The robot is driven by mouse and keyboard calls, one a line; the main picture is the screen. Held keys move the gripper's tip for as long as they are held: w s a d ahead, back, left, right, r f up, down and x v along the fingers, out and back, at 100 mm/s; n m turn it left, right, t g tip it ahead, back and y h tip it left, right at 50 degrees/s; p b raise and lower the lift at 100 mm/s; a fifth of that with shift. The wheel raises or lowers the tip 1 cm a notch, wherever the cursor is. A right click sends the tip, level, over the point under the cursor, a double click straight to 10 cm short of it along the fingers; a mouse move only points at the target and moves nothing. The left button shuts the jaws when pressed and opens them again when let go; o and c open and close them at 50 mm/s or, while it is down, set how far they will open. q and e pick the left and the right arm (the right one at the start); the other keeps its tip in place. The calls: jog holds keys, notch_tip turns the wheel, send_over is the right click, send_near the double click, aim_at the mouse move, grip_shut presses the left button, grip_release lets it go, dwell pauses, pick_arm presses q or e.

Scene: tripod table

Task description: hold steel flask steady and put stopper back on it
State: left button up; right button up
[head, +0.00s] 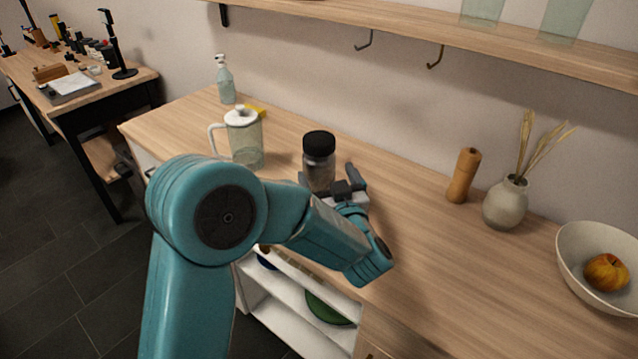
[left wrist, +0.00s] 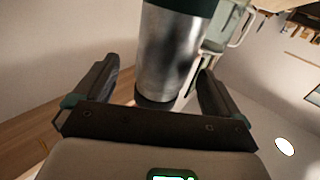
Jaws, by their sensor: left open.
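The steel flask (head: 319,176) stands upright on the wooden counter, with a wide black top (head: 318,143). I cannot tell whether that top is the stopper or part of the flask; no separate stopper shows. My left gripper (head: 329,177) is open at the flask, low on its body. In the left wrist view the flask's shiny body (left wrist: 170,55) rises between the open fingers (left wrist: 160,85), with a gap visible on both sides. Its upper end is cut off by the frame. My right gripper is not in view.
A wooden mill (head: 463,176), a vase (head: 505,204) and a bowl (head: 590,283) with an apple stand to the right. The counter right of the gripper is clear. A shelf (head: 480,35) hangs above.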

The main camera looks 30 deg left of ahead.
pick_arm(q)
jog(key=x, duration=0.4)
jog(key=shift+s+a+f, duration=0.2)
jog(key=shift+a+f, duration=0.05)
jog(key=shift+w+a, duration=0.3)
jog(key=shift+r, duration=0.1)
grip_shut()
notch_tip(320, 180, up, 20)
jog(key=p, duration=0.3)
jog(key=shift+p, duration=0.3)
